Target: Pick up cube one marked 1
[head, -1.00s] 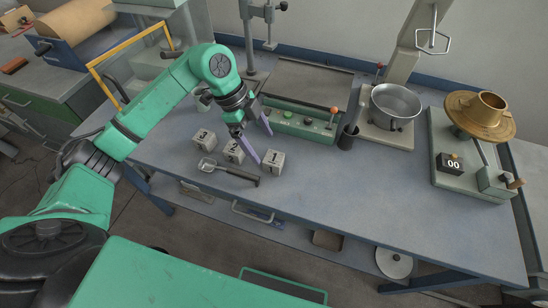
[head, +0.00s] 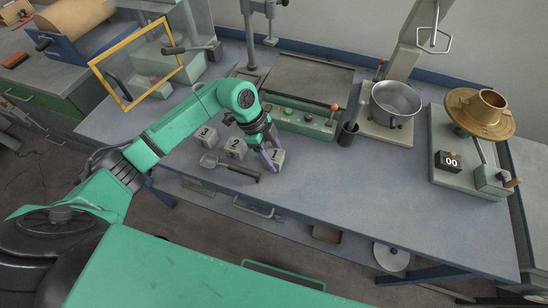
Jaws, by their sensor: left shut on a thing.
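Cube one (head: 278,156), a grey block marked 1, sits on the blue-grey bench top at the right end of a row of three cubes. My left gripper (head: 270,160) reaches down from above and is shut on cube one, its purple fingers covering part of the cube's left side. The cube appears to be at bench level; I cannot tell whether it is lifted. Cube 2 (head: 235,149) and cube 3 (head: 206,137) stand to its left. My right gripper is not in view.
A scoop (head: 232,169) with a dark handle lies in front of the cubes, its handle end close to the gripper. A green-fronted machine (head: 300,123) stands behind. A metal pot (head: 396,99) and a brass piece (head: 480,112) are to the right. The front right bench (head: 390,200) is clear.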

